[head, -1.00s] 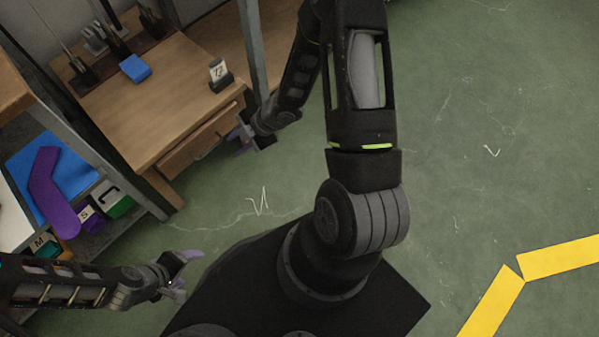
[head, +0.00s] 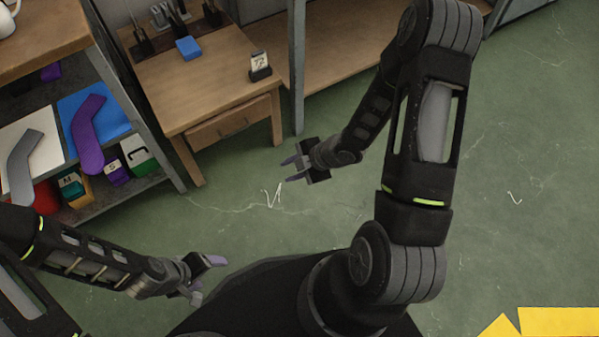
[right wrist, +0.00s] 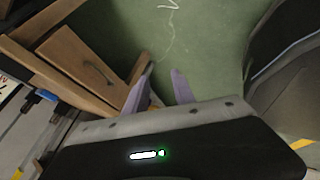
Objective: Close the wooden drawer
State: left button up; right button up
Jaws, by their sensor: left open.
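The wooden drawer (head: 230,123) sits under the top of a small wooden table (head: 215,85) at upper left in the head view. Its front looks flush or nearly flush with the table frame; I cannot tell if a small gap is left. The drawer front also shows at left in the right wrist view (right wrist: 80,66). My right gripper (head: 287,170) is open and empty, over the floor to the right of and below the drawer, apart from it. My left gripper (head: 208,277) is open and empty, low over the floor, well away from the drawer.
A metal shelf at left holds a blue board, a purple sock form (head: 88,135), a grey form (head: 24,165) and small labelled bins. A blue block (head: 188,48) and a card stand (head: 260,66) are on the table. A grey post (head: 297,70) stands right of it. Green floor is open.

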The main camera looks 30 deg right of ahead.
jog(key=shift+s+d+r+p, duration=0.25)
jog(key=shift+s+r, duration=0.2)
jog(key=shift+s, duration=0.05)
jog(key=shift+s+d+r+p, duration=0.2)
jog(key=shift+s+r+p, duration=0.05)
jog(key=shift+s+r, duration=0.2)
